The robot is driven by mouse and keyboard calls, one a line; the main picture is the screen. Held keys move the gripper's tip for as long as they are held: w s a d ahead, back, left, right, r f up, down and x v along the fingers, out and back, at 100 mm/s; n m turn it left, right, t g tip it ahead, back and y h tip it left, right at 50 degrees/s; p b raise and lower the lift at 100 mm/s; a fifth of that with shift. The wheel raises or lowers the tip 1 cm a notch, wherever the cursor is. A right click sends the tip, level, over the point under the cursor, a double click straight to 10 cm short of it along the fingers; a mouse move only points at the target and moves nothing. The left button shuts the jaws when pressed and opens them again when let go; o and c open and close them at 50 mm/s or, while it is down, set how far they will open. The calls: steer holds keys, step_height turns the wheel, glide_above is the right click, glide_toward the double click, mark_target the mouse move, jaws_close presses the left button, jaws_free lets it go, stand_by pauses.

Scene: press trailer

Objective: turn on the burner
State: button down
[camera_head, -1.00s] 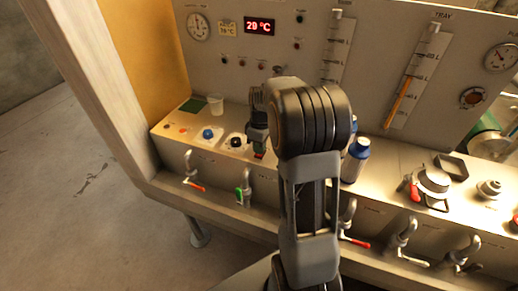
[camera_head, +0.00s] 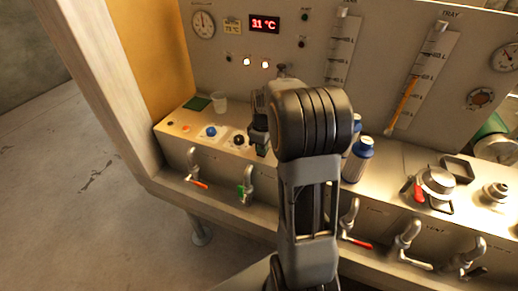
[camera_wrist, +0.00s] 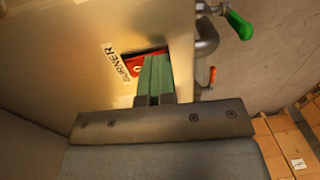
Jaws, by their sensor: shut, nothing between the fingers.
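The burner switch (camera_wrist: 134,66) is a red rocker in a dark recess beside the "BURNER" label (camera_wrist: 116,59) in the wrist view. My gripper (camera_wrist: 157,60) is shut and empty, its green fingers side by side over the right part of the switch. Their tips hide that part, and I cannot tell whether they touch it. In the head view my gripper (camera_head: 262,150) points down at the bench top, and the switch is hidden behind it. Two indicator lamps (camera_head: 256,64) on the panel are lit. The red display (camera_head: 264,24) reads 31 °C.
A blue knob (camera_head: 211,131), a black knob (camera_head: 239,141) and a clear cup (camera_head: 219,104) are left of my gripper. Several lever valves, including a green-handled one (camera_head: 244,187), line the front face.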

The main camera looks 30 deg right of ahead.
steer(key=shift+d, duration=0.1)
steer(key=shift+w+d+r+p, duration=0.1)
steer(key=shift+w+d+p, duration=0.35)
steer(key=shift+d, duration=0.15)
steer(key=shift+a+r, duration=0.1)
steer(key=shift+r+p, duration=0.35)
steer(key=shift+r, duration=0.05)
step_height(320, 180, up, 13)
steer(key=w+d+p, duration=0.1)
steer(key=shift+d+p, duration=0.2)
steer(key=shift+p, duration=0.2)
steer(key=shift+f, duration=0.1)
